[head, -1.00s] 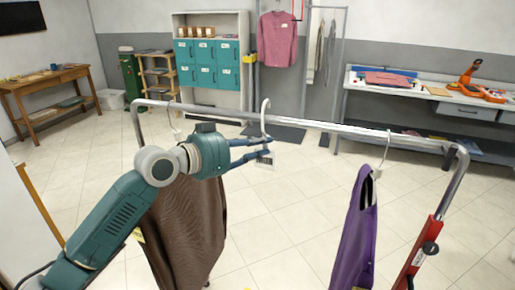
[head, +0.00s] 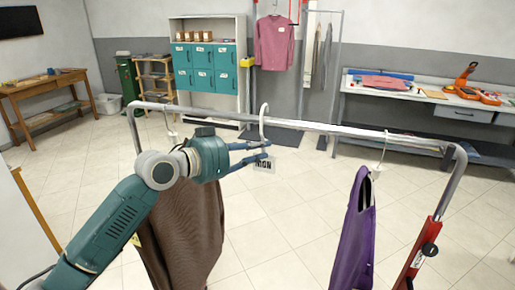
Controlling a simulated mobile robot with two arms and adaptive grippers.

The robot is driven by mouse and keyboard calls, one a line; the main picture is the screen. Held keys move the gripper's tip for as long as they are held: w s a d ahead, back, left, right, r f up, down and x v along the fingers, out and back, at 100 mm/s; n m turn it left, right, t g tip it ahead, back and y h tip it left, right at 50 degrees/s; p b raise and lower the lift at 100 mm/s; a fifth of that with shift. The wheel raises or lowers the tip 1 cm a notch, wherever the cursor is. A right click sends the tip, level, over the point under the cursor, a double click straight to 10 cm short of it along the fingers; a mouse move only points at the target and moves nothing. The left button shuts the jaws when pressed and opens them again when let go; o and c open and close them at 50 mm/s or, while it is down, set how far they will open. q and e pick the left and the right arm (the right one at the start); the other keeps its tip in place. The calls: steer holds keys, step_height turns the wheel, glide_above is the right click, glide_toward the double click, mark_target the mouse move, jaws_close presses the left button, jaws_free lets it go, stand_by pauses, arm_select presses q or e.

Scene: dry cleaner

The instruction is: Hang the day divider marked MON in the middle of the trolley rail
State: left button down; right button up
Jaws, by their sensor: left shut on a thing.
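The day divider is a white hook (head: 263,118) with a white card (head: 264,166) below it, with dark lettering that looks like MON. My left gripper (head: 267,151) is shut on the divider just above the card. The hook's curved top rises above the trolley rail (head: 330,128), near the middle of its length. I cannot tell whether the hook rests on the rail. My right gripper is not in view.
A brown garment (head: 185,235) hangs at the rail's left and a purple garment (head: 354,235) at its right. The rail between them is otherwise clear. A red trolley post (head: 418,255) stands at the right. Teal lockers (head: 205,67) and a workbench (head: 420,95) stand behind.

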arm_select(q)
steer(key=shift+f+b, duration=0.65)
steer(key=shift+f, duration=0.45)
steer(key=shift+f, duration=0.15)
stand_by(0.3)
steer(key=c, duration=1.5)
jaws_free()
steer(key=v, duration=1.2)
